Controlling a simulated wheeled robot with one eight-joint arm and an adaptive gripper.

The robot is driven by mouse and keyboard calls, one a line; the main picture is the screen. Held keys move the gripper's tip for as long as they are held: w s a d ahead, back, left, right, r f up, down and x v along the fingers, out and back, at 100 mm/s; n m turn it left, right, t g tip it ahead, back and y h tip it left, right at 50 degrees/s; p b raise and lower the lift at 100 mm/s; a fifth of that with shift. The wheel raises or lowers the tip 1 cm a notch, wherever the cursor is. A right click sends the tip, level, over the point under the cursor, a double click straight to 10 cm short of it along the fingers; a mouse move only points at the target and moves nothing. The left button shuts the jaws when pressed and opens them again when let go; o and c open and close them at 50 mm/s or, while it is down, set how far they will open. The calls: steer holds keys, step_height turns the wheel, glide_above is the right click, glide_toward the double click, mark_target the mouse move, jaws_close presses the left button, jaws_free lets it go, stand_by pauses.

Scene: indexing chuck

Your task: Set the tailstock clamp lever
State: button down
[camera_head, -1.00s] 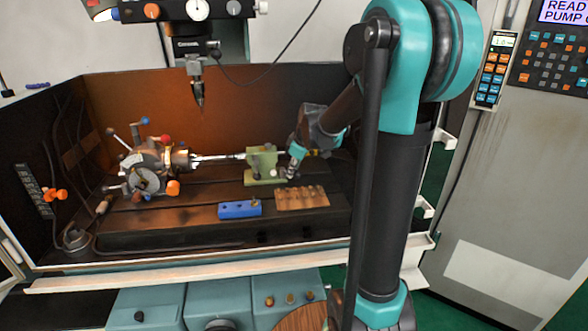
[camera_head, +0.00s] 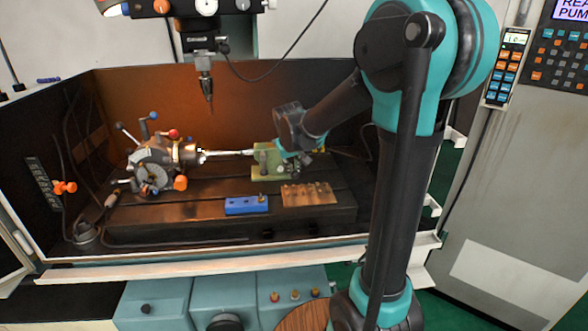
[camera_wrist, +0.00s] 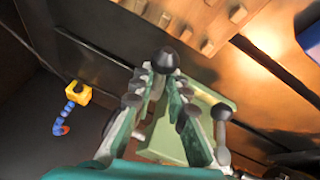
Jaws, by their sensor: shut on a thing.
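The green tailstock (camera_head: 262,160) stands on the machine table, at the right end of a bright shaft from the indexing chuck (camera_head: 155,168). My gripper (camera_head: 306,165) is low at the tailstock's right side, with my wrist above it. In the wrist view, the fingertips of my gripper (camera_wrist: 165,76) are closed in on a dark round knob, which I take for the clamp lever (camera_wrist: 166,58). The rest of that lever is hidden by the fingers. The tailstock (camera_wrist: 205,103) shows below and between the fingers. A second, metallic knob (camera_wrist: 221,112) is just outside the right finger.
A blue block (camera_head: 246,205) and a wooden board with pegs (camera_head: 310,194) lie in front of the tailstock. A spindle with a tool (camera_head: 206,85) hangs above, left of my arm. A yellow and blue fitting (camera_wrist: 78,93) is left of my fingers in the wrist view.

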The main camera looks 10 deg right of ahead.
steer(key=shift+s+a+f, duration=0.1)
steer(key=shift+s+f, duration=0.05)
steer(key=shift+s, duration=0.1)
steer(key=c, duration=1.7)
jaws_free()
steer(key=shift+c, duration=0.2)
steer(key=shift+o, duration=1.3)
steer(key=shift+r, duration=0.2)
steer(key=v, duration=1.1)
steer(key=shift+s+r, duration=0.15)
steer(key=shift+r, duration=0.2)
